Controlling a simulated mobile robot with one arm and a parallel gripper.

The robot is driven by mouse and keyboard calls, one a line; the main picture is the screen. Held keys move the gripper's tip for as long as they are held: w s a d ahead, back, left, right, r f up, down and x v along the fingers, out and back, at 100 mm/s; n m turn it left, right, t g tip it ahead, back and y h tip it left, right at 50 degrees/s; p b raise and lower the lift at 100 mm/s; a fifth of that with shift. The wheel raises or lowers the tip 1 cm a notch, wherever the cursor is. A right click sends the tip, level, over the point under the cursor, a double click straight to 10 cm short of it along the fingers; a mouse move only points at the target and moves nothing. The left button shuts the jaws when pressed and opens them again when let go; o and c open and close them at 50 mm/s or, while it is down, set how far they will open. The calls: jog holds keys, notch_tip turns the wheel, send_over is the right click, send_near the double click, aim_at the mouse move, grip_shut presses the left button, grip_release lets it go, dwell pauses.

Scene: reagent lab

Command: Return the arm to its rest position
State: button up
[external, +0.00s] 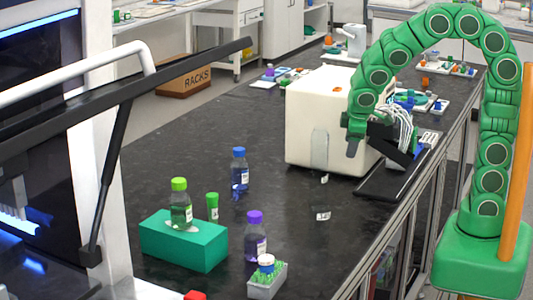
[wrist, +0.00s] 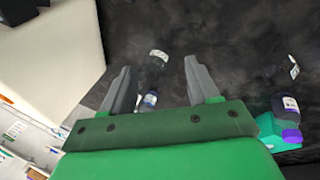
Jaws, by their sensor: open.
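My green arm (external: 494,180) rises from its base at the right and arches over to the left, with the end hanging down in front of the white box-shaped device. My gripper (external: 352,147) is above the black bench, near the front of that device. In the wrist view my gripper (wrist: 162,80) shows two grey fingers spread apart with nothing between them but bench and a bottle farther off. The gripper is open and empty. Part of the wrist is hidden by cables and a dark bracket in the external view.
The white device (external: 310,105) stands close behind my gripper. A blue-capped bottle (external: 239,172), a purple-capped bottle (external: 255,238) and a green-capped bottle on a teal block (external: 170,243) stand at left. A grey tip rack (external: 265,288) is in front. The bench middle is mostly clear.

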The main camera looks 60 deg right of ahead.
jog(key=s+r+m+g+y, duration=0.1)
jog(key=s+m+g, duration=0.1)
jog(key=s, duration=1.1)
jog(key=s+d+r+m+g+y, duration=0.1)
jog(key=s+r+m+g+y, duration=0.1)
jog(key=s, duration=1.1)
jog(key=shift+s+r+m+g, duration=0.15)
jog(key=shift+s+m+g, duration=0.05)
jog(key=shift+m+g, duration=0.25)
jog(key=shift+d, duration=0.1)
